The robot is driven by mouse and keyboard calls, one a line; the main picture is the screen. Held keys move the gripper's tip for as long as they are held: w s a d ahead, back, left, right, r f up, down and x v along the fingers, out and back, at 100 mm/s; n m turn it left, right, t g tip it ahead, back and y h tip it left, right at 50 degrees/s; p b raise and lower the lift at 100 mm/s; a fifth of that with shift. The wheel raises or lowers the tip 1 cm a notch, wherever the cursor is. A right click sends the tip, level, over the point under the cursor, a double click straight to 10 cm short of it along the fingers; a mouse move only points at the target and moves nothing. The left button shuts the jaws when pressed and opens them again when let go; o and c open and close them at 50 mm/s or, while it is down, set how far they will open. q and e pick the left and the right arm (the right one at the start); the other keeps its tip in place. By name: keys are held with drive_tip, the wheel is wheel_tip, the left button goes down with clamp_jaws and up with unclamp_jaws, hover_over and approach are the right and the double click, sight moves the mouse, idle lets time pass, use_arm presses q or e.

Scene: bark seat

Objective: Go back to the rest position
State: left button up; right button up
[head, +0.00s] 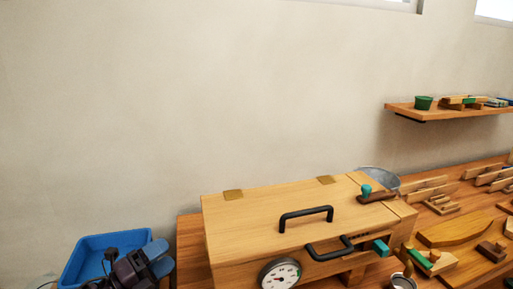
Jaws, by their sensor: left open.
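My left gripper (158,258) shows at the bottom left, dark with blue-grey fingertips. It is open, and I see nothing between its fingers. It is in front of a blue tray (85,250) and hides part of it. I cannot tell how far above the tray it is. My right gripper is not in view.
A wooden box (245,220) with black handles and a round dial (280,274) stands on the wooden bench (190,240), right of my left gripper. Wooden pieces and tools cover the bench at right. A wall shelf (440,112) holds a green cup (423,103).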

use_arm(q)
drive_tip(key=s+a+f+n+t+y, duration=0.1)
drive_tip(key=s+a+f+n+y, duration=0.2)
drive_tip(key=f+n+y, duration=0.5)
drive_tip(key=s+a+f+n+t+y, duration=0.1)
drive_tip(key=s+a+f+n+y, duration=0.2)
drive_tip(key=n, duration=1)
drive_tip(key=s+f+n+g+y, duration=0.2)
drive_tip(key=s+f+n+g, duration=0.2)
drive_tip(key=s+f, duration=0.9)
drive_tip(key=s+n, duration=0.3)
drive_tip(key=s, duration=0.1)
drive_tip(key=shift+a+g+y, duration=0.15)
drive_tip(key=shift+g+y, duration=0.15)
drive_tip(key=shift+y, duration=0.1)
